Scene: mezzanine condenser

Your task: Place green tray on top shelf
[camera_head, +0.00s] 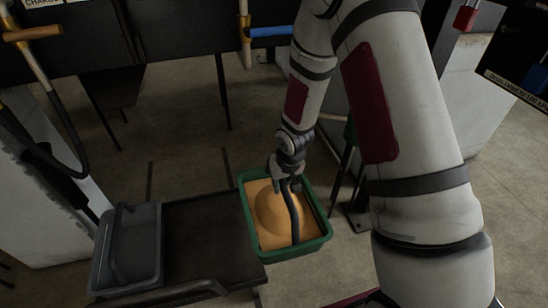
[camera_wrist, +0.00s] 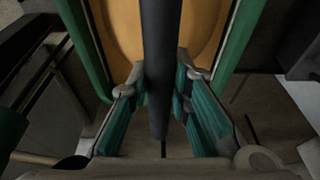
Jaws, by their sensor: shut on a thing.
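The green tray (camera_head: 325,240) has an orange inner surface with a round raised form. It is at the centre of the head view, at the right end of a dark cart. A dark handle bar (camera_head: 294,218) arches over its middle. My gripper (camera_head: 287,184) is at the tray's far side, shut on the handle. In the wrist view the gripper (camera_wrist: 160,105) has its teal-padded fingers on both sides of the dark handle (camera_wrist: 160,50), and the green tray rims (camera_wrist: 88,50) run along both sides. I cannot tell whether the tray touches the cart.
The dark cart top (camera_head: 205,235) is bare beside the tray. A grey bin (camera_head: 128,250) stands at its left end. Black panels with a blue handle (camera_head: 270,32) and a wooden handle (camera_head: 32,33) are at the back. Open concrete floor (camera_head: 180,130) lies between.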

